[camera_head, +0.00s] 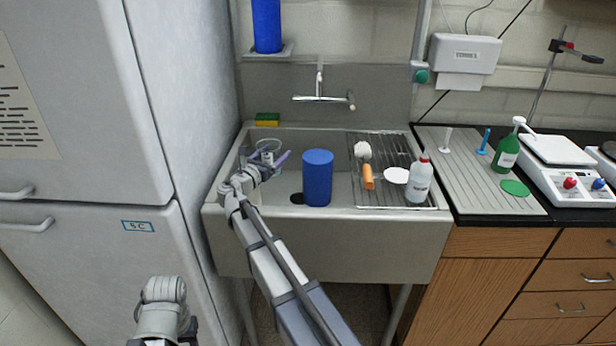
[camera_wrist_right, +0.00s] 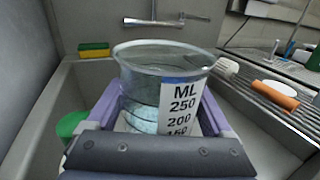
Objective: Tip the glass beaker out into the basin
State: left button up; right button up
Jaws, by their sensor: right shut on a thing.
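The glass beaker (camera_wrist_right: 160,85) stands upright in the right wrist view, with a white label reading ML 250, 200, 150. Its lower part is hidden behind my gripper; something pale and bluish shows through the glass, but I cannot tell what. My right gripper (camera_wrist_right: 160,118) has its purple fingers shut on the beaker. In the head view this gripper (camera_head: 268,160) is over the left part of the basin (camera_head: 330,250), and the beaker shows only faintly there. Part of my left arm shows at the bottom left; its fingers are not seen.
A blue cylinder (camera_head: 317,180) stands right of the gripper. A wire rack (camera_head: 385,150) holds a white bottle (camera_head: 419,182), an orange-handled brush (camera_head: 368,177) and a white disc (camera_head: 396,175). The tap (camera_head: 322,98) overhangs behind; a sponge (camera_head: 267,119) lies on the back rim. The fridge (camera_head: 190,100) is close left.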

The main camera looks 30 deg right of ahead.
dwell(0.3)
jog(key=shift+s+d+f+m+y+p, duration=0.4)
jog(key=shift+d+f+m+y+p, duration=0.4)
jog(key=shift+m, duration=0.95)
jog(key=shift+s+d+f+m+y+p, duration=0.3)
jog(key=shift+s+d+m+y+p, duration=0.3)
jog(key=shift+m+y, duration=0.8)
jog(key=shift+s+d+f+m+y+p, duration=0.25)
jog(key=shift+d+f+m+y+p, duration=0.45)
jog(key=shift+m, duration=1.35)
jog(key=shift+a+r+m+p, duration=0.15)
jog(key=shift+r+m+p, duration=0.15)
jog(key=shift+p, duration=0.05)
jog(key=shift+s+d+r+m+y+p, duration=0.4)
jog(key=shift+d+m+p, duration=0.15)
jog(key=shift+d+m, duration=0.05)
jog(key=shift+d+r+m+t+y+p, duration=0.15)
jog(key=shift+r+m+t+y+p, duration=0.25)
jog(key=shift+m+t, duration=0.1)
